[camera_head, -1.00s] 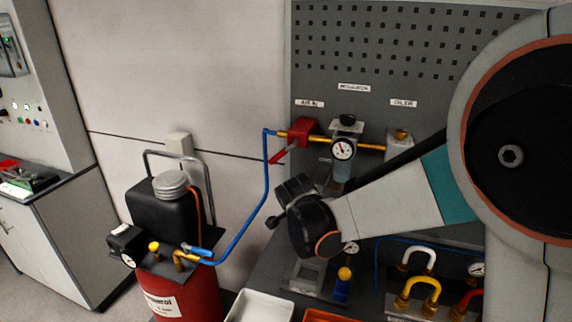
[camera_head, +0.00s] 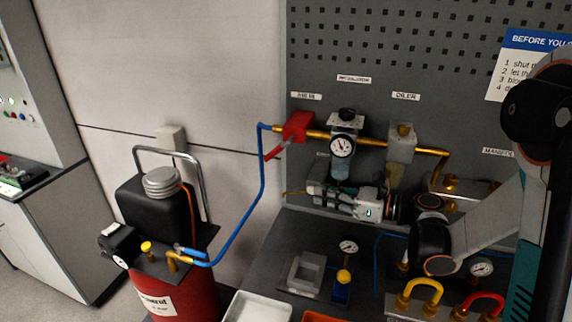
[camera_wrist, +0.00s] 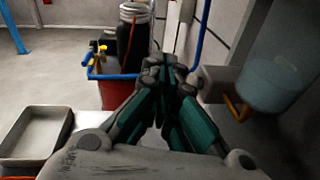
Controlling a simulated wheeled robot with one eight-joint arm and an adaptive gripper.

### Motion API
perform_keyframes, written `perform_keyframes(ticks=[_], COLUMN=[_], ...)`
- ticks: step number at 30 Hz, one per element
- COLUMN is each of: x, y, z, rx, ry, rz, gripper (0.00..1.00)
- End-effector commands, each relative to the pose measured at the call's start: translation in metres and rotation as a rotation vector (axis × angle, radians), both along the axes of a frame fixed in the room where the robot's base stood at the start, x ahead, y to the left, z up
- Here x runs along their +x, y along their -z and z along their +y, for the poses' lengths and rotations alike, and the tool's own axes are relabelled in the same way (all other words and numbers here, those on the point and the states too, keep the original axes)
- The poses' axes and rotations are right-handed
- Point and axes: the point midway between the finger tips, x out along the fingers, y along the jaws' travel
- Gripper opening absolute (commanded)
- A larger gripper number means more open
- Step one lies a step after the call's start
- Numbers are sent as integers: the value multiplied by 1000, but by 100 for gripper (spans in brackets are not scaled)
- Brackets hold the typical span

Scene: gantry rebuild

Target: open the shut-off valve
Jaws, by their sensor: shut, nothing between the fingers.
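The shut-off valve (camera_head: 299,126) is a red body on the brass pipe at the left of the grey panel, under a small label. Its red lever (camera_head: 276,152) slants down and to the left, near the blue hose. My gripper (camera_head: 312,191) is below the regulator and points left, its tips lower than the lever and to its right, apart from it. In the wrist view my gripper's fingers (camera_wrist: 165,72) are together with nothing between them. I cannot clearly make out the valve in the wrist view.
The regulator with its gauge (camera_head: 342,146) and pale bowl hangs just above my gripper. The blue hose (camera_head: 240,233) runs down to the red compressor tank (camera_head: 180,295). A white tray (camera_head: 258,306) and small bench fittings lie below.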

Motion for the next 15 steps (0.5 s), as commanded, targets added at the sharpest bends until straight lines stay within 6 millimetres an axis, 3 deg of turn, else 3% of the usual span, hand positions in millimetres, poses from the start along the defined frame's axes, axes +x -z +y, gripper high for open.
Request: perform_keyframes(ticks=[3, 7, 15], x=[-3, -3, 15], y=[-17, -23, -21], z=[-12, -12, 24], rx=[80, 108, 106], ry=[10, 10, 6], rz=[-26, -35, -34], gripper=[0, 0, 0])
